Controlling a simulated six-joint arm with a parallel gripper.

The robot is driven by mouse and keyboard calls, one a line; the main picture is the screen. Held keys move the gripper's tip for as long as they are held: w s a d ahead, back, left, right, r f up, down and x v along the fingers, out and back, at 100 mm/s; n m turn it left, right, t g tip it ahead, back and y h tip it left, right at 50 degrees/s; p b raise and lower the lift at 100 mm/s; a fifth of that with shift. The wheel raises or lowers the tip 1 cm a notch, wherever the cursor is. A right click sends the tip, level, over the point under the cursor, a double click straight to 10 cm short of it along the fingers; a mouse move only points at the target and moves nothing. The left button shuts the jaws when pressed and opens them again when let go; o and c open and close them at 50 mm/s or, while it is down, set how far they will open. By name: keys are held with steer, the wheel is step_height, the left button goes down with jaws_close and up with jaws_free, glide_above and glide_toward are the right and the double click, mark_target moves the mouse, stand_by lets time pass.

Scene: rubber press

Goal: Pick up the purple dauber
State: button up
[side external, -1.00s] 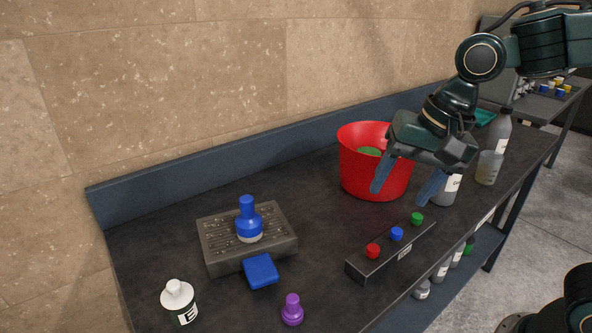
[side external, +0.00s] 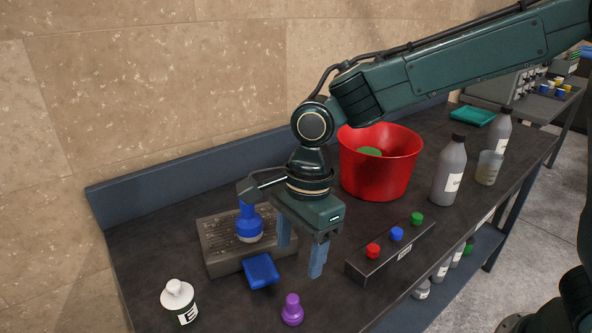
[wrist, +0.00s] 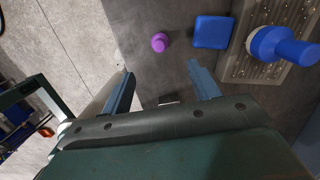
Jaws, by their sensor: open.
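The purple dauber (side external: 292,310) stands on the dark bench near its front edge, in the lower middle of the side view. In the wrist view the purple dauber (wrist: 159,42) shows beyond the fingertips, roughly between the lines of the two fingers. My gripper (side external: 300,262) is open and empty, pointing down above the bench, behind and above the dauber. Its two blue-grey fingers also show in the wrist view (wrist: 160,68), spread apart. Nothing touches the dauber.
A white bottle (side external: 179,301) stands left. A button box (side external: 372,266), red bucket (side external: 381,165) and grey bottle (side external: 449,172) are to the right.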

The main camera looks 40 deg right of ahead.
mark_target(294, 297)
steer(key=shift+a+f, duration=0.15)
steer(key=shift+f, duration=1.3)
steer(key=shift+a+f, duration=0.2)
steer(key=shift+f, duration=1.2)
steer(key=shift+a+f, duration=0.15)
steer(key=shift+f, duration=1.3)
steer(key=shift+f, duration=0.1)
steer(key=shift+a+f, duration=0.15)
steer(key=shift+f, duration=1.1)
steer(key=shift+a+f, duration=0.1)
steer(key=shift+f, duration=1.15)
steer(key=c, duration=1.1)
